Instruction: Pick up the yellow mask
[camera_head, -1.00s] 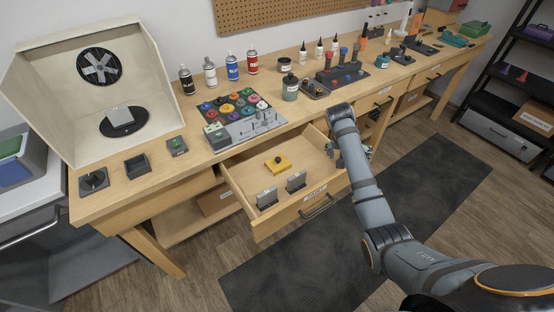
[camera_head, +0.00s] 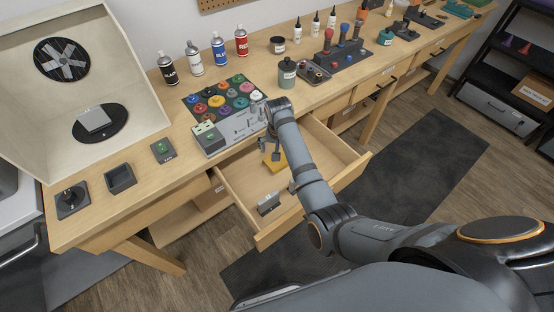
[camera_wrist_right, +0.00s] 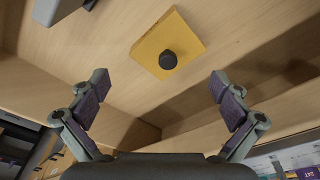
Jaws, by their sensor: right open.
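The yellow mask (camera_head: 279,164) is a flat yellow block lying in the open drawer (camera_head: 335,165). My right arm partly covers it in the head view. In the right wrist view the yellow mask (camera_wrist_right: 180,34) shows whole, with a black round knob (camera_wrist_right: 168,60) on it. My right gripper (camera_head: 277,150) is over the drawer, close to the mask. In the right wrist view the right gripper (camera_wrist_right: 160,84) has its two fingers spread wide, with nothing between them. The mask lies beyond the fingertips, roughly centred between them. My left gripper is not in view.
A grey block (camera_head: 268,203) stands near the drawer's front wall; my arm hides part of that area. A grey fixture (camera_head: 243,122) and a tray of coloured round pieces (camera_head: 222,95) sit on the bench above the drawer. Spray cans (camera_head: 219,49) stand behind.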

